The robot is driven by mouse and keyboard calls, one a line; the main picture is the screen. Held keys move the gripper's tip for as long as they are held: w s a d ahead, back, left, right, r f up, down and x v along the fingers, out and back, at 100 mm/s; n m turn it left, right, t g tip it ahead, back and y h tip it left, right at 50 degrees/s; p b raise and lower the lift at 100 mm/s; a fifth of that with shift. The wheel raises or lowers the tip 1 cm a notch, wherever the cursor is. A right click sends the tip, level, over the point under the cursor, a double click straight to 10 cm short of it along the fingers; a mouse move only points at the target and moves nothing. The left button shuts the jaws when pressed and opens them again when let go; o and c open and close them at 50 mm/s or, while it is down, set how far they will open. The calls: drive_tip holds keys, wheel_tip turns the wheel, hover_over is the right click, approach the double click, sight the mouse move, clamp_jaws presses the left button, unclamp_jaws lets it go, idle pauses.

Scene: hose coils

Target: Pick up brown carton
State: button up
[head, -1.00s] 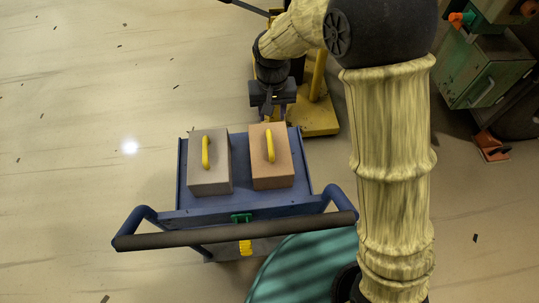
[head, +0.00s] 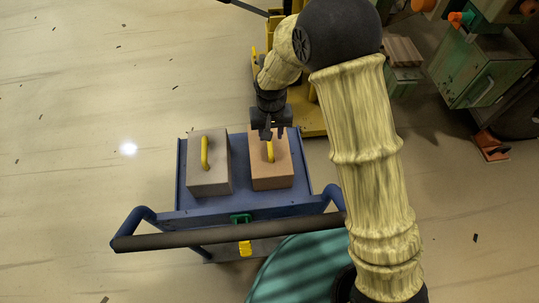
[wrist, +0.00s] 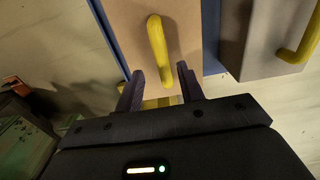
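The brown carton (head: 271,174) stands on the right part of a blue cart (head: 240,203), with a yellow handle on its top. In the wrist view the brown carton (wrist: 183,18) fills the top middle, its yellow handle (wrist: 158,42) running up and down the picture. My gripper (head: 274,134) is over the far end of the carton. In the wrist view my gripper (wrist: 161,85) is open, its two fingers apart with nothing between the tips; the handle lies just beyond them. Whether a finger touches the carton, I cannot tell.
A grey carton (head: 208,165) with a yellow handle stands close on the left of the brown one. The cart's dark push bar (head: 230,233) crosses the near side. A green cabinet (head: 480,75) stands at the right; the floor at left is open.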

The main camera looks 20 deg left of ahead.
sight(269, 143)
drive_tip(key=f, duration=0.3)
drive_tip(key=shift+s+f, duration=0.25)
drive_tip(key=shift+f, duration=0.15)
drive_tip(key=shift+w+f, duration=0.1)
drive_tip(key=shift+f, duration=0.45)
drive_tip(key=shift+a, duration=0.1)
drive_tip(key=shift+s+r, duration=0.1)
drive_tip(key=shift+s, duration=0.1)
drive_tip(key=shift+w, duration=0.15)
clamp_jaws()
idle(0.5)
